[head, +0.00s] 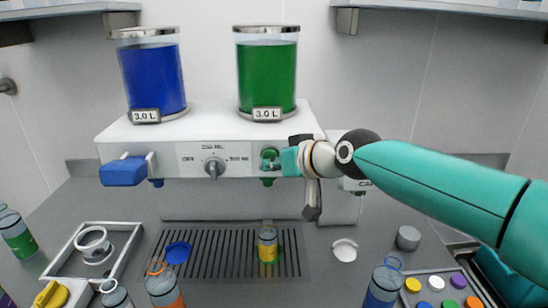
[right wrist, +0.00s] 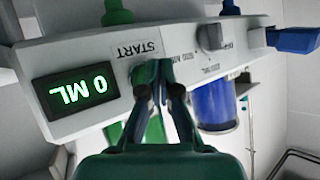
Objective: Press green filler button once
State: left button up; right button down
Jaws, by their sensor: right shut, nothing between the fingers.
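The filler machine (head: 210,130) stands against the back wall, with a blue tank (head: 152,75) and a green tank (head: 267,75) on top. The green filler button (head: 270,153) is on its front, below the green tank. My right gripper (head: 268,162) is shut and empty, its tips at that button and covering part of it. In the right wrist view, my right gripper's fingertips (right wrist: 153,72) are close together beside the START label (right wrist: 135,50). Whether they touch the button is hidden. The display (right wrist: 75,88) reads 0 ML. My left gripper is not in view.
A small bottle (head: 267,246) stands on the drip grate (head: 215,262) below the green outlet. A dial (head: 214,167) and a blue lever (head: 123,172) are on the machine's front. More bottles and a tray of coloured caps (head: 437,283) stand at the front.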

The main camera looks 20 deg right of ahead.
jog(key=shift+w, duration=0.3)
jog(key=shift+w+d, duration=0.2)
jog(key=shift+w, duration=0.2)
dwell(0.6)
dwell(0.4)
jog(key=shift+s+a, duration=0.25)
jog(key=shift+s, duration=0.6)
jog(key=s, duration=0.2)
jog(key=s+a+b, duration=0.1)
jog(key=s, duration=0.1)
jog(key=shift+s+a, duration=0.2)
jog(key=shift+s, duration=0.2)
dwell(0.4)
